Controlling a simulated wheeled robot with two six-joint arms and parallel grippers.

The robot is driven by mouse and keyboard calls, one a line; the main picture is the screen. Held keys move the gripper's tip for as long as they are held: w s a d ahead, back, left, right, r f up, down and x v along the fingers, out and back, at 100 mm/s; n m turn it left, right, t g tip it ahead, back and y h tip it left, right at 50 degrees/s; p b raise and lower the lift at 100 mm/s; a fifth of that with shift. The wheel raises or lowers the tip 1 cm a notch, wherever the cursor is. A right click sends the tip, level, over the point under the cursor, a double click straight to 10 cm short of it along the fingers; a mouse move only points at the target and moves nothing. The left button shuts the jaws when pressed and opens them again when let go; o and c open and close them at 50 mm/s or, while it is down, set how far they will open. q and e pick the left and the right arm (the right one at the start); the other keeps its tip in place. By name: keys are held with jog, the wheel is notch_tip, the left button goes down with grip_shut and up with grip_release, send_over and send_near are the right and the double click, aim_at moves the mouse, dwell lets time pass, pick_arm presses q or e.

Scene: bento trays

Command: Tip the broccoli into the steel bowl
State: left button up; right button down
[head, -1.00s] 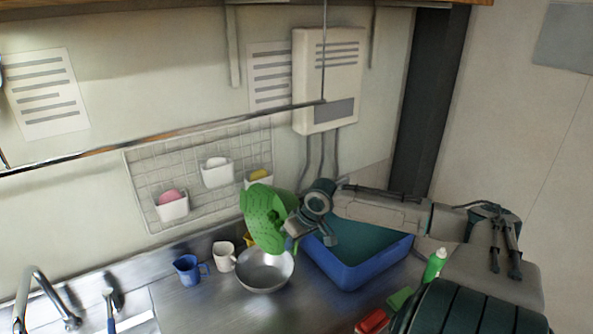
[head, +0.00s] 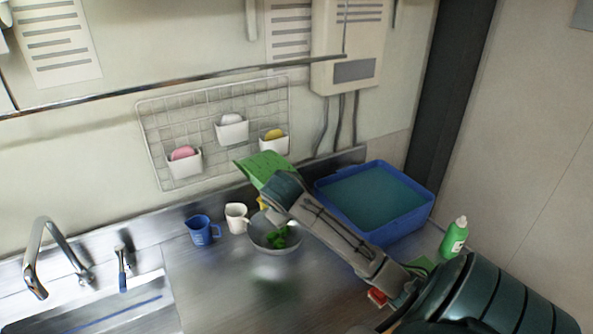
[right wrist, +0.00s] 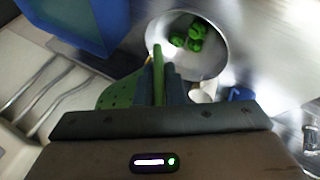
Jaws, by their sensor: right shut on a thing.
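The steel bowl (head: 268,243) stands on the steel counter. Several green broccoli pieces (head: 279,237) lie inside it; the right wrist view shows the broccoli (right wrist: 190,38) grouped on one side of the bowl (right wrist: 208,66). My right gripper (right wrist: 158,88) is shut on a green perforated colander (right wrist: 118,94), gripped at its edge. In the head view the colander (head: 262,168) is tilted above and behind the bowl. My right forearm and wrist hide part of it and of the bowl's surroundings. My left gripper is not in view.
A blue mug (head: 201,230) and a white mug (head: 236,217) stand left of the bowl. A blue tub (head: 377,240) is at the right, with a green bottle (head: 454,238) nearer. A sink (head: 100,300) with a faucet is at the left.

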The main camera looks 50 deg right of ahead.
jog(key=a+f+h+b, duration=0.1)
jog(key=h, duration=0.1)
jog(key=a+f+n+h+b, duration=0.1)
jog(key=h, duration=0.1)
jog(key=a+f+h+b, duration=0.1)
jog(key=a+h, duration=0.1)
jog(key=shift+w+n+h+b, duration=0.2)
jog(key=shift+n+h+b, duration=0.1)
jog(key=shift+h+b, duration=0.1)
dwell(1.1)
